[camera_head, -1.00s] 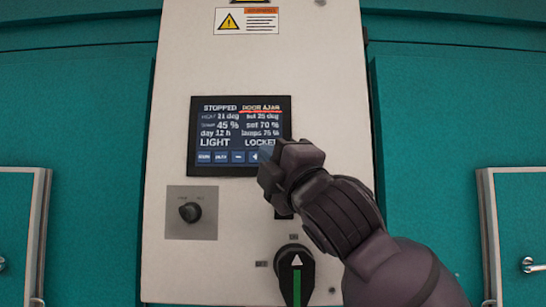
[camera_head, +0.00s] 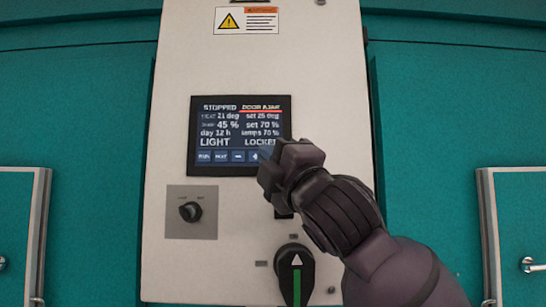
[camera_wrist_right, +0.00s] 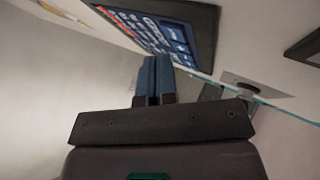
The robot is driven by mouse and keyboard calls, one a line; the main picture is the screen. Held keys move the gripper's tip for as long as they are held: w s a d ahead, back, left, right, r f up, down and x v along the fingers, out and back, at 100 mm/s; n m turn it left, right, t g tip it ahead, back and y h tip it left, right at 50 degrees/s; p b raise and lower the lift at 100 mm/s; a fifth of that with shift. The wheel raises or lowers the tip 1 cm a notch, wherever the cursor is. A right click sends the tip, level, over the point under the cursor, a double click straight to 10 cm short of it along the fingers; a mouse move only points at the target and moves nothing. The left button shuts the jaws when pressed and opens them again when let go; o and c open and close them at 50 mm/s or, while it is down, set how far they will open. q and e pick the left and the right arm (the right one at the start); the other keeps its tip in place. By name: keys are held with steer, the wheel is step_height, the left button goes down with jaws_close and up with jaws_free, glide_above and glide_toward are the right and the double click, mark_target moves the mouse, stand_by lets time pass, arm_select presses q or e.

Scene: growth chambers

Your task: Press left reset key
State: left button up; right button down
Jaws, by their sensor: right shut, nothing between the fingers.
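The control display (camera_head: 240,136) is a dark screen on a pale panel, reading STOPPED, DOOR AJAR (underlined red), LIGHT and LOCKED. Its bottom row has blue keys; RUN (camera_head: 204,156), a NEXT-like key (camera_head: 221,156), minus (camera_head: 238,156) and plus (camera_head: 254,156) show. I can read no key marked reset. My right gripper (camera_head: 267,158) is shut and empty at the right end of this row, covering the screen's lower right corner. In the right wrist view its fingers (camera_wrist_right: 153,78) point at the display (camera_wrist_right: 165,32); contact cannot be told. My left gripper is out of view.
A grey plate with a small black switch (camera_head: 190,212) is below the display. A large black rotary handle with a green stripe (camera_head: 296,278) is lower down, near my right wrist. A warning label (camera_head: 247,21) is above. Teal doors (camera_head: 75,115) flank the panel.

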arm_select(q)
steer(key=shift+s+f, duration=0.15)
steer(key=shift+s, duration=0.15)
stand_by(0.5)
arm_select(e)
steer(key=shift+w, duration=0.15)
steer(key=shift+w, duration=0.25)
arm_select(q)
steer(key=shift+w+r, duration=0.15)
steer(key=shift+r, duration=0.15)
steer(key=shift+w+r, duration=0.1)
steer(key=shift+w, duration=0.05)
steer(key=shift+p, duration=0.35)
arm_select(e)
steer(key=shift+w, duration=0.25)
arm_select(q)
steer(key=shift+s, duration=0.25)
arm_select(e)
steer(key=shift+w, duration=0.1)
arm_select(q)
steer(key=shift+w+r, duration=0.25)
arm_select(e)
steer(key=shift+s, duration=0.75)
